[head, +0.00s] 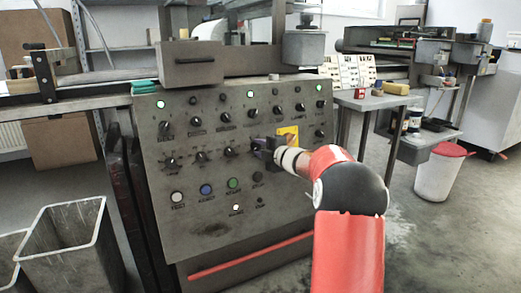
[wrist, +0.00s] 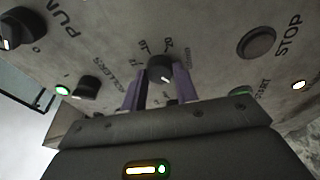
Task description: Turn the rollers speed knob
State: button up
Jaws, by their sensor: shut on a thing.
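The grey control panel (head: 215,170) stands in the middle of the head view, with rows of black knobs, lamps and buttons. My gripper (head: 262,148) reaches it from the right, at the middle row. In the wrist view, the purple fingers of my gripper (wrist: 161,82) stand on both sides of a round black knob (wrist: 160,68) with a numbered dial around it. My gripper is shut on this knob. Its small label is too blurred to read surely as rollers speed. In the head view my gripper hides the knob.
A knob (head: 228,151) sits just left of my gripper, and a yellow plate (head: 288,131) just above right. In the wrist view a stop button (wrist: 257,42) and another knob (wrist: 86,87) flank the fingers. A grey bin (head: 70,250) stands at lower left.

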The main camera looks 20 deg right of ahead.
dwell(0.3)
jog(key=o, duration=1)
jog(key=shift+c, duration=0.2)
jog(key=v, duration=0.7)
jog(key=shift+s, duration=0.4)
